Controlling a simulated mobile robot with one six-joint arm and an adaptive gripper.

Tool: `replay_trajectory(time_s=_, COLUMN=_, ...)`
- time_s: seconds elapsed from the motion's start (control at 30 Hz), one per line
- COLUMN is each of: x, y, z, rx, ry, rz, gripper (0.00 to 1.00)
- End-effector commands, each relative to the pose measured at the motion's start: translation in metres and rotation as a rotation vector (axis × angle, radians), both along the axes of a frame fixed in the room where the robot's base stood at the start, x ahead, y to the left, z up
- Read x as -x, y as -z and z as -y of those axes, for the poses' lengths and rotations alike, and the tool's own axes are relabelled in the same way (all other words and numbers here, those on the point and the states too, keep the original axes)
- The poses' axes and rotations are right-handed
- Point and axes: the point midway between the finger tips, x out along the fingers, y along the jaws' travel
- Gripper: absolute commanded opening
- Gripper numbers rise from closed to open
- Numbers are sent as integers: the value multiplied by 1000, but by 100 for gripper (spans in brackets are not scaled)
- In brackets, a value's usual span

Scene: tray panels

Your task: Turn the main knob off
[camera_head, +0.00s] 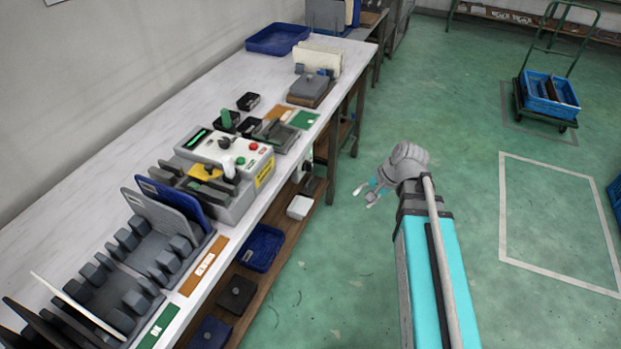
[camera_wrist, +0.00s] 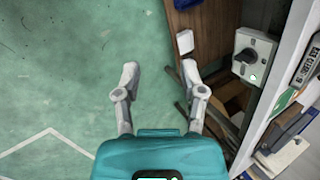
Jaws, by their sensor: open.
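A pale switch box (camera_wrist: 264,50) with a dark rotary knob (camera_wrist: 246,57) and a small green light is mounted on the side of the workbench, at the right of the wrist view. The knob's exact setting is too small to read. In the head view the box (camera_head: 308,163) shows only as a small pale shape under the bench's front edge. My gripper (camera_head: 364,194) is open and empty over the floor, in front of the bench. In the wrist view my gripper (camera_wrist: 159,68) has its fingers apart, left of the knob and not touching it.
The bench (camera_head: 150,145) carries a control machine (camera_head: 233,160) with knobs and buttons, a panel rack (camera_head: 135,255) and a blue tray (camera_head: 277,39). A lower shelf (camera_head: 275,243) holds bins and a white block (camera_head: 299,207). A cart (camera_head: 548,95) stands far right. The green floor between is clear.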

Motion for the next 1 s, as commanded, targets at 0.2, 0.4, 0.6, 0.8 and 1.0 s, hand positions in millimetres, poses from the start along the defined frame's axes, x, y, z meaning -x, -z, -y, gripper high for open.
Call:
replay_trajectory(time_s=0.2, x=-28, y=35, z=-19, rx=-203, ry=184, rz=-67, gripper=53)
replay_trajectory(time_s=0.4, x=-51, y=52, z=-33, rx=-394, ry=340, rz=-153, gripper=53)
replay_trajectory(time_s=0.6, x=-75, y=66, z=-42, rx=-588, ry=482, rz=-265, gripper=53)
replay_trajectory(time_s=0.8, x=-99, y=76, z=-46, rx=-780, ry=605, rz=-400, gripper=53)
replay_trajectory(time_s=1.0, x=-122, y=85, z=-44, rx=-969, ry=703, rz=-559, gripper=53)
